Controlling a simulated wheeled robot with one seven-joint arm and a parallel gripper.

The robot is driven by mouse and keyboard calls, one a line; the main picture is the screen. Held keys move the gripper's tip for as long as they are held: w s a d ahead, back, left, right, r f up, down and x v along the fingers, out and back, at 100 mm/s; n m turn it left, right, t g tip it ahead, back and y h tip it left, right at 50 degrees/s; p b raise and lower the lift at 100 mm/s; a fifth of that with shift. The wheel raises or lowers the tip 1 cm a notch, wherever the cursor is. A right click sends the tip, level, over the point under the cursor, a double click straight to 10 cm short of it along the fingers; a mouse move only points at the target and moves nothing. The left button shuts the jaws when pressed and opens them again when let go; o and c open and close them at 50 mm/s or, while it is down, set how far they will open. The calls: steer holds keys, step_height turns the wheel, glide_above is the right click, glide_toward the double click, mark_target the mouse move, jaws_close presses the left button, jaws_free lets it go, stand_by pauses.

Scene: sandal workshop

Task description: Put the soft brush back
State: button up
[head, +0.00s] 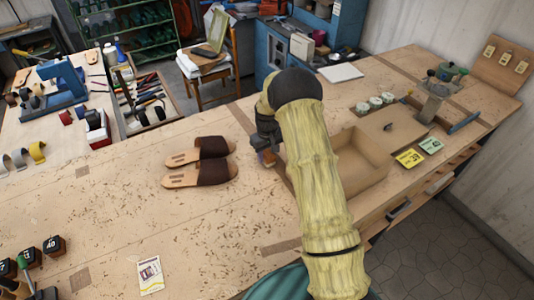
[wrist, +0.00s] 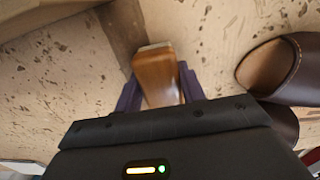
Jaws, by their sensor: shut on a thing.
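The soft brush shows in the wrist view as a brown wooden block (wrist: 157,76) with a pale strip along its far edge. My gripper (wrist: 155,88) is shut on it, one dark finger on each side. In the head view the brush (head: 268,158) is a small brown shape below my gripper (head: 266,146), at the table by the sandals, mostly hidden by my arm. I cannot tell whether the brush touches the table.
A pair of brown sandals (head: 203,173) lies just left of my gripper. A tool tray (head: 145,105) lies at the back left.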

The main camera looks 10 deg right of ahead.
mark_target(267, 153)
steer(key=shift+f, duration=0.35)
steer(key=shift+f, duration=0.15)
steer(key=o, duration=1)
steer(key=shift+c, duration=0.2)
step_height(267, 153, up, 12)
steer(key=b, duration=0.4)
steer(key=shift+r, duration=0.2)
steer(key=shift+s, duration=0.1)
